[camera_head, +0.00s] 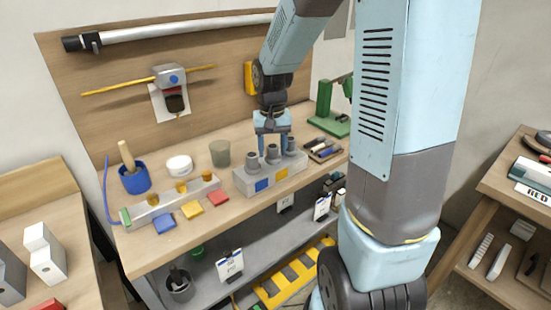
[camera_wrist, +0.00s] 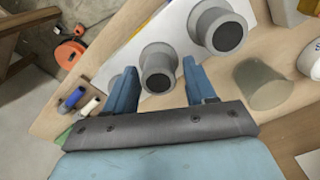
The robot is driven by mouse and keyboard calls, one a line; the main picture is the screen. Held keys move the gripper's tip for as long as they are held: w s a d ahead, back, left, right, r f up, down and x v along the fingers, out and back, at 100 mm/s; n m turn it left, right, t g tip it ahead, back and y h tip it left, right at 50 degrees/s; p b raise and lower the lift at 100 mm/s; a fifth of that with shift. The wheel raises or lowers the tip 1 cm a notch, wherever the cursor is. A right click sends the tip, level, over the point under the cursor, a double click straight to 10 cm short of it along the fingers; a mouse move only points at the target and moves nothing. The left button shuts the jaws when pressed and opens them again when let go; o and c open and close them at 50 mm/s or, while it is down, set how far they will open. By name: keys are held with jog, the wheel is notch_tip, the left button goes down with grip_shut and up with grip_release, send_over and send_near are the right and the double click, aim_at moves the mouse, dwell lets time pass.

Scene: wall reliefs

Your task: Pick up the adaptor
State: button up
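Three grey flanged adaptors stand in a row on a light grey block (camera_head: 243,186) with blue and yellow squares. The left adaptor (camera_head: 252,162), middle adaptor (camera_head: 271,155) and right adaptor (camera_head: 291,148) show in the head view. My gripper (camera_head: 272,143) is open and points down over the block. In the wrist view, the middle adaptor (camera_wrist: 158,72) lies between the two blue fingers of my gripper (camera_wrist: 160,80), seemingly without contact. Another adaptor (camera_wrist: 217,30) is to the upper right. The third is partly hidden behind the left finger. Depth between fingertips and adaptor is hard to tell.
A greenish cup (camera_head: 220,153), white round tin (camera_head: 178,165) and blue pot (camera_head: 134,180) stand left of the block. A tray of tools (camera_head: 322,150) and a green device (camera_head: 330,112) are to the right. A wooden backboard (camera_head: 120,100) rises behind the bench.

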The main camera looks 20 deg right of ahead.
jog(key=c, duration=0.9)
jog(key=shift+r, duration=0.1)
jog(key=shift+r, duration=0.2)
jog(key=r, duration=0.3)
jog(key=shift+s+r, duration=0.15)
jog(key=shift+s, duration=0.1)
jog(key=s+a+r, duration=0.1)
jog(key=s+r, duration=1.2)
jog(key=shift+s+a+r, duration=0.15)
jog(key=shift+s+r, duration=0.05)
jog(key=shift+r, duration=0.15)
